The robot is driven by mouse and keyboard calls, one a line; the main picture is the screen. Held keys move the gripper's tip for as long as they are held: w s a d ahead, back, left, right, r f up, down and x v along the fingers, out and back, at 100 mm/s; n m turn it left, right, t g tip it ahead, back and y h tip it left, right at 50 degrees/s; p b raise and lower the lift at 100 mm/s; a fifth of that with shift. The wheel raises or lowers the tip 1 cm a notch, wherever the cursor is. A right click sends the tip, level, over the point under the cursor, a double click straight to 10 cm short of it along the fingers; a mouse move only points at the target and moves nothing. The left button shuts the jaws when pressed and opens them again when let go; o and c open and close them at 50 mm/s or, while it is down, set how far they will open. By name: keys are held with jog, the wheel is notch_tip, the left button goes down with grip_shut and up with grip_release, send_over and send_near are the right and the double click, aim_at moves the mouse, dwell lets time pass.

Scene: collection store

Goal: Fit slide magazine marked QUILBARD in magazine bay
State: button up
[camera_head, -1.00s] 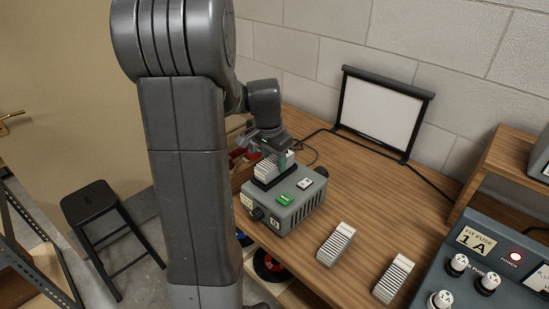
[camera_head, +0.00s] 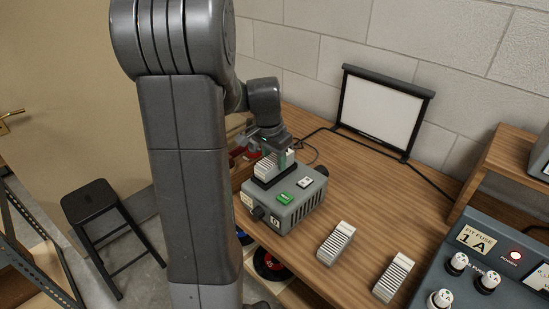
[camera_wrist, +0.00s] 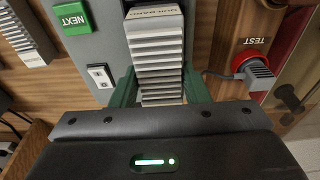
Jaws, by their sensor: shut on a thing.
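The slide magazine marked QUILBARD (camera_wrist: 158,50) is a light grey ribbed block, its label readable at its far end in the wrist view. My gripper (camera_wrist: 160,92) is shut on it, with green fingers on both sides. In the head view the magazine (camera_head: 268,167) sits at the dark magazine bay (camera_head: 262,183) on top of the grey projector (camera_head: 300,205). My gripper (camera_head: 275,155) is above the bay there. I cannot tell whether the magazine is fully seated; its lower end is hidden.
Two similar magazines lie on the wooden table, one near the projector (camera_head: 336,243) and one further right (camera_head: 394,277). A fuse panel (camera_head: 480,250) stands at right.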

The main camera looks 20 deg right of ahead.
aim_at(271, 160)
jog(key=shift+f+b, duration=0.5)
jog(key=shift+f, duration=0.15)
jog(key=o, duration=0.8)
jog(key=shift+s+a+r+p, duration=0.1)
jog(key=shift+a+r+p, duration=0.15)
jog(key=shift+r+p, duration=1.35)
jog(key=shift+s+a+r+p, duration=0.1)
jog(key=shift+a+r+p, duration=0.2)
jog(key=shift+r+p, duration=1.3)
jog(key=shift+s+a+r+p, duration=0.2)
jog(key=shift+r+p, duration=0.55)
jog(key=shift+r, duration=1.6)
jog(key=shift+w, duration=0.1)
jog(key=shift+f, duration=0.1)
jog(key=f+b, duration=0.2)
jog(key=f, duration=0.1)
jog(key=f+b, duration=0.2)
jog(key=f, duration=0.1)
jog(key=d+f+b, duration=0.1)
jog(key=f+b, duration=0.1)
jog(key=f, duration=0.1)
jog(key=shift+w+d+b, duration=0.1)
jog(key=shift+w+b, duration=0.15)
jog(key=shift+b, duration=0.05)
